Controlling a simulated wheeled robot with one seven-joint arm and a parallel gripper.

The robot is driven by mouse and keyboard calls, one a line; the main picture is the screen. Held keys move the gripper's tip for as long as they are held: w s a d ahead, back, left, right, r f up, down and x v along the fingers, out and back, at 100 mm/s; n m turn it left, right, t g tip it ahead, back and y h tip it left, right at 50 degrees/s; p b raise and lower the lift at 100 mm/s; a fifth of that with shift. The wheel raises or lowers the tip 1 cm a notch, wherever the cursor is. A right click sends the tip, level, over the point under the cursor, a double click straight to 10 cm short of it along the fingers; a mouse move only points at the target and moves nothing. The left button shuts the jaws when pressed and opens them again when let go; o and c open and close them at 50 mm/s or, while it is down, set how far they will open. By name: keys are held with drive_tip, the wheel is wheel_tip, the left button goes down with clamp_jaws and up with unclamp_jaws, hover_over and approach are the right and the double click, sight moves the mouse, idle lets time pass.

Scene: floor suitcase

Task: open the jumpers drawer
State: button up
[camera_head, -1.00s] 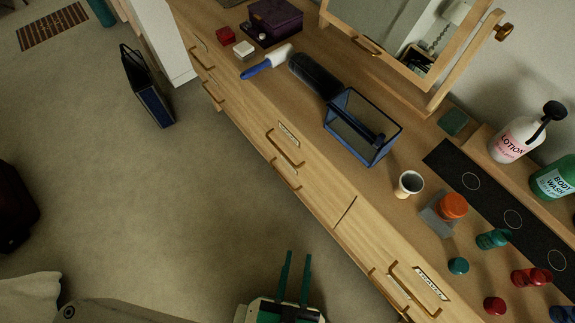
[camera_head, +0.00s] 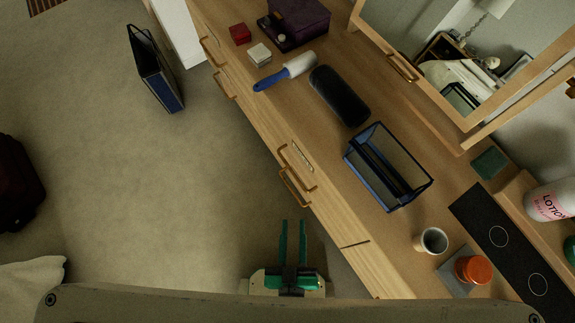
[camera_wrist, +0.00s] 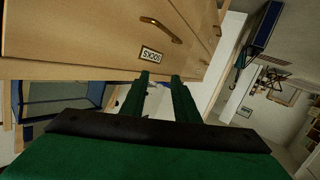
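The wooden dresser (camera_head: 345,245) runs diagonally through the head view, its drawer fronts seen from above. Two brass handles show at its middle, an upper handle (camera_head: 300,172) and a lower handle (camera_head: 294,188); more are at the far left end. The label by the middle handles is too small to read, and I cannot tell which drawer is the jumpers drawer. My gripper (camera_head: 293,222) is open and empty, its two green fingers apart, just off the dresser front. In the wrist view, the fingers (camera_wrist: 160,80) point near a drawer front (camera_wrist: 80,35) labelled SOCKS, with a brass handle (camera_wrist: 160,28).
A dark blue bag (camera_head: 155,70) stands on the floor.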

drive_tip(key=w+d+f+n+y, duration=0.1)
drive_tip(key=w+f+n, duration=0.15)
drive_tip(key=f, duration=0.55)
drive_tip(key=w+d+f+n, duration=0.2)
drive_tip(key=f+n, duration=0.2)
drive_tip(key=f, duration=0.4)
drive_tip(key=n+y, duration=0.4)
drive_tip(key=n, duration=0.2)
approach(291, 189)
drive_tip(key=shift+g, duration=0.4)
drive_tip(key=x, duration=1)
drive_tip(key=shift+c, duration=0.3)
clamp_jaws()
